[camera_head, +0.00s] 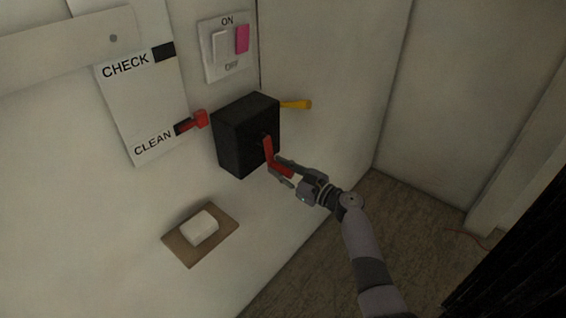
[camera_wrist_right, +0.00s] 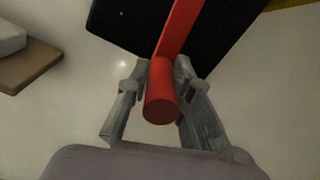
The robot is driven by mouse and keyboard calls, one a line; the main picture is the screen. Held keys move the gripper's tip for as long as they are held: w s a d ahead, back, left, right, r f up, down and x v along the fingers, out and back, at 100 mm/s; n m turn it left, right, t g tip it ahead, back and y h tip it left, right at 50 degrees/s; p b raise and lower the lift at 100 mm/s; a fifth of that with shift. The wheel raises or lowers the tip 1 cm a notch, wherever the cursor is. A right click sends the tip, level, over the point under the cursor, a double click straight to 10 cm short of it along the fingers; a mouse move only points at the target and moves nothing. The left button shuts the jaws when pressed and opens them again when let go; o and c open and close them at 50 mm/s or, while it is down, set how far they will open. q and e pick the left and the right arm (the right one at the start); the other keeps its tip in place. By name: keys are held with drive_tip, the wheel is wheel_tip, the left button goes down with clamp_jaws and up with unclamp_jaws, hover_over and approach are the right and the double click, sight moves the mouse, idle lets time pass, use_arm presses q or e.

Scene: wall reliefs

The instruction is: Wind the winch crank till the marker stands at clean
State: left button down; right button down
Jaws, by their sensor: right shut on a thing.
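The winch is a black box (camera_head: 230,143) on the pale wall. Its red crank (camera_head: 267,149) is on the face towards my right arm, with the handle sticking out. My right gripper (camera_head: 284,172) is shut on the crank handle, which also shows between both fingers in the right wrist view (camera_wrist_right: 160,105). A white scale panel (camera_head: 140,105) reads CHECK above and CLEAN below. The red marker (camera_head: 201,118) is at the panel's right edge, level with the dark band beside CLEAN, its red pointer overlapping that band. My left gripper is not in view.
A yellow lever (camera_head: 297,104) sticks out right of the box. A switch plate (camera_head: 228,47) with white and pink rockers is above. A brown shelf (camera_head: 190,258) with a white block (camera_head: 200,228) is below. Open floor (camera_head: 400,225) lies at the right.

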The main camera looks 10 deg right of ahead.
drive_tip(key=shift+s+a+f, duration=0.15)
drive_tip(key=shift+s+f, duration=0.05)
drive_tip(key=shift+f, duration=0.05)
drive_tip(key=c, duration=1.4)
unclamp_jaws()
drive_tip(key=shift+w+r, duration=0.1)
drive_tip(key=v, duration=1.2)
